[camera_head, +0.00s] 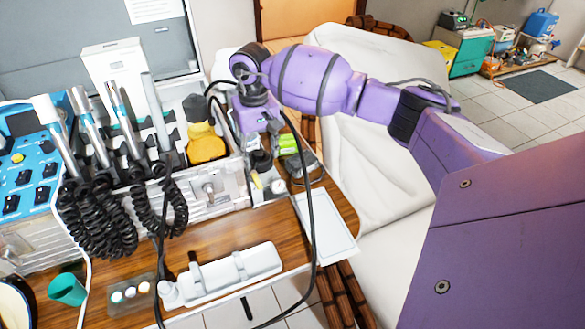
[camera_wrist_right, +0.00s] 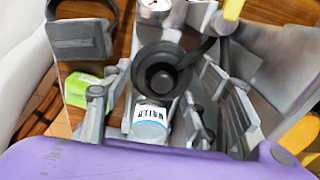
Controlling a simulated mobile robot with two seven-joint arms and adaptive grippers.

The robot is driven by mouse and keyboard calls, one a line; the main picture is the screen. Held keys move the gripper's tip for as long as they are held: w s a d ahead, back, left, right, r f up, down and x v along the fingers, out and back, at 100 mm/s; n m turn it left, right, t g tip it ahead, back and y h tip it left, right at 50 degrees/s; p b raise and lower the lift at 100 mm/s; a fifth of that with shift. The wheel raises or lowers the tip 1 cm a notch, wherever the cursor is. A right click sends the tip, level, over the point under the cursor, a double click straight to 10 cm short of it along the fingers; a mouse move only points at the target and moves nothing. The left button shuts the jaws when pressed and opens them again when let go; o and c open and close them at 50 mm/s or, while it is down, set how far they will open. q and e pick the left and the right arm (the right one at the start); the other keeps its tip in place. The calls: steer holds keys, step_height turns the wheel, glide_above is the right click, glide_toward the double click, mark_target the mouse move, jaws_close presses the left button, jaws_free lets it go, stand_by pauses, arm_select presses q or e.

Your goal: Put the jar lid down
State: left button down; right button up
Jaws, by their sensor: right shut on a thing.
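My right gripper (camera_head: 262,158) points down over the back right of the wooden worktop, beside the dental unit. In the right wrist view its two fingers (camera_wrist_right: 148,105) stand either side of a dark round lid-like piece with a raised centre (camera_wrist_right: 162,76), which I take for the jar lid. The gripper is shut on it, though the contact is partly hidden. A jar labelled WATER (camera_wrist_right: 150,122) shows just below the dark piece in that view. Whether the lid touches anything beneath cannot be told. My left gripper is out of view.
The dental unit (camera_head: 215,190) with upright handpieces and a yellow bottle (camera_head: 206,146) stands close left. A green pack (camera_head: 288,143) and a dark grey device (camera_head: 302,168) lie close right. A flat white tray (camera_head: 325,222) lies in front. A black cable hangs across the worktop.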

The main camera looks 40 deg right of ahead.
mark_target(260, 158)
steer(key=shift+f, duration=2.2)
steer(key=shift+f, duration=0.1)
steer(key=o, duration=0.8)
step_height(260, 158, up, 12)
steer(key=shift+r, duration=0.2)
